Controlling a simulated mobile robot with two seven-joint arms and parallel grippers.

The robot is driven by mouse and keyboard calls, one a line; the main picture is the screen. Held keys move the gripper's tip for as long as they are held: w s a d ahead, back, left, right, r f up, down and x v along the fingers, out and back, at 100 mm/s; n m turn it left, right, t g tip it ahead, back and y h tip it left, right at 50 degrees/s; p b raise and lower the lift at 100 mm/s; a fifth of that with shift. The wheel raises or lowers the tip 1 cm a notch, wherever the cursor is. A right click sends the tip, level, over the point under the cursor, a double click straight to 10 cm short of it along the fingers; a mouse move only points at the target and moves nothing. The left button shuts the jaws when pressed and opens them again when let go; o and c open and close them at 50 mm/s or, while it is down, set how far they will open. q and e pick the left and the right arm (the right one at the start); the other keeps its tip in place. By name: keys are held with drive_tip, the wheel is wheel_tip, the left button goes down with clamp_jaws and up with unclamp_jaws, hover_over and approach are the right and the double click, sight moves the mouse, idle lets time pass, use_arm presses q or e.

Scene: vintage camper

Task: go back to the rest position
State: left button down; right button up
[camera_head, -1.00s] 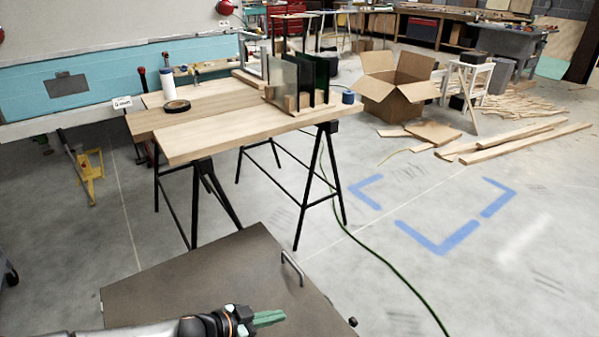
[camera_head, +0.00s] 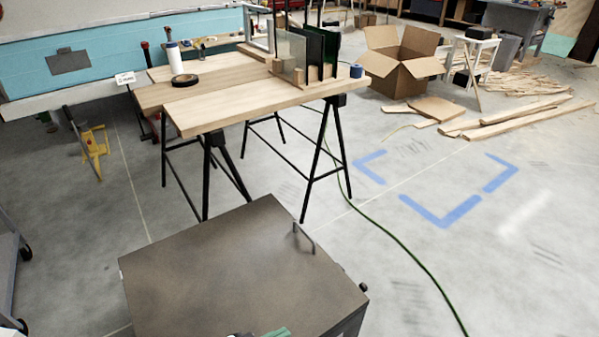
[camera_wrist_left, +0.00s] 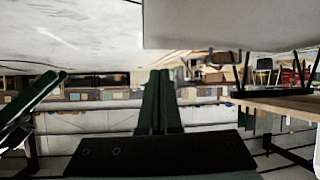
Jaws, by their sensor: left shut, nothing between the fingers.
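My left gripper (camera_head: 272,334) shows only at the bottom edge of the head view, where its green fingertips lie low over the near part of a dark flat top. In the left wrist view its two dark green fingers (camera_wrist_left: 160,100) are side by side, shut, with nothing between them. At the left edge of the left wrist view are dark green bars (camera_wrist_left: 32,96) that look like fingers of my right gripper. I cannot tell whether they are open or shut. My right gripper does not show in the head view.
A dark flat-topped box (camera_head: 235,265) with a metal handle stands close in front. Beyond it is a wooden trestle table (camera_head: 225,108) with glass panes (camera_head: 305,50) and a black tape roll (camera_head: 184,80). An open cardboard box (camera_head: 400,70) stands behind. The floor at right is mostly clear.

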use_arm(q)
drive_tip(key=s+a+y, duration=0.2)
drive_tip(key=s+a, duration=0.1)
drive_tip(key=a, duration=0.3)
drive_tip(key=s+a+f+n+y, duration=0.1)
drive_tip(key=s+a+y, duration=0.1)
drive_tip(key=s+a, duration=0.2)
drive_tip(key=s+a+f+y, duration=0.1)
drive_tip(key=s+a, duration=0.3)
drive_tip(key=a, duration=0.5)
drive_tip(key=shift+s+a+f+y, duration=0.1)
drive_tip(key=shift+s+y, duration=0.05)
drive_tip(key=shift+y, duration=0.65)
drive_tip(key=w+d+r+n, duration=0.1)
drive_tip(key=d+n, duration=0.4)
drive_tip(key=d, duration=0.4)
wheel_tip(320, 180, up, 12)
drive_tip(key=s+a+t+p, duration=0.1)
drive_tip(key=a+p, duration=0.1)
drive_tip(key=p, duration=1.3)
drive_tip(key=shift+s+n+p, duration=0.15)
drive_tip(key=shift+n+p, duration=0.15)
drive_tip(key=shift+n, duration=0.1)
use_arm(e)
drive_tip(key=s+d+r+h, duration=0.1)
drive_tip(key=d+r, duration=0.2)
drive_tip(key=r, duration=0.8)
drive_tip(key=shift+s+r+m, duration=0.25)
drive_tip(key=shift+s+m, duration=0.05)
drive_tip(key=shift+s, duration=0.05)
